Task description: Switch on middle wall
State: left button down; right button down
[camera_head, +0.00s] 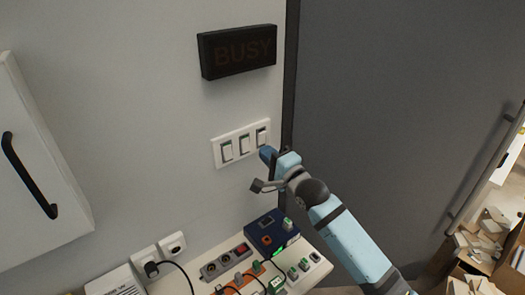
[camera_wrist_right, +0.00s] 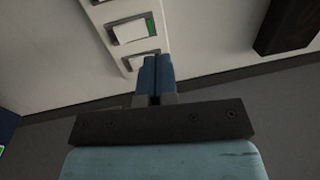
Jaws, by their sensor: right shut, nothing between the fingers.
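A white switch plate (camera_head: 219,158) with three rocker switches in a row is on the wall. The middle switch (camera_head: 244,145) shows clearly in the head view. It also seems to be the rocker with a green mark in the right wrist view (camera_wrist_right: 130,31). My right gripper (camera_head: 267,153) is shut and empty, at the lower right end of the plate. In the wrist view its blue fingertips (camera_wrist_right: 155,62) are together beside the right-hand switch (camera_wrist_right: 142,59). I cannot tell whether they touch it. My left gripper is out of view.
A dark, unlit BUSY sign (camera_head: 238,51) hangs above the plate. A grey door (camera_head: 400,90) is to the right. Below are a counter with a dark blue box (camera_head: 271,232), a power strip (camera_head: 225,262) and wall sockets (camera_head: 172,244). A white cabinet (camera_head: 40,170) is at left.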

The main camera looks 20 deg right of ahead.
jog(key=r+b+v, duration=0.1)
jog(key=v, duration=0.5)
jog(key=shift+s+d, duration=0.15)
jog(key=shift+s, duration=0.25)
jog(key=s+a+f+n+g+h, duration=0.1)
jog(key=s+f+n+g, duration=0.2)
jog(key=s+f+n, duration=0.5)
jog(key=s+a+f+n+g+h, duration=0.1)
jog(key=s+f+n+g, duration=0.3)
jog(key=s+f+n, duration=0.5)
jog(key=s+f, duration=0.4)
jog(key=f, duration=0.4)
jog(key=s+f+h, duration=0.1)
jog(key=s+f, duration=0.4)
jog(key=f, duration=0.3)
jog(key=shift+a+f+h, duration=0.3)
jog(key=shift+a+f, duration=0.1)
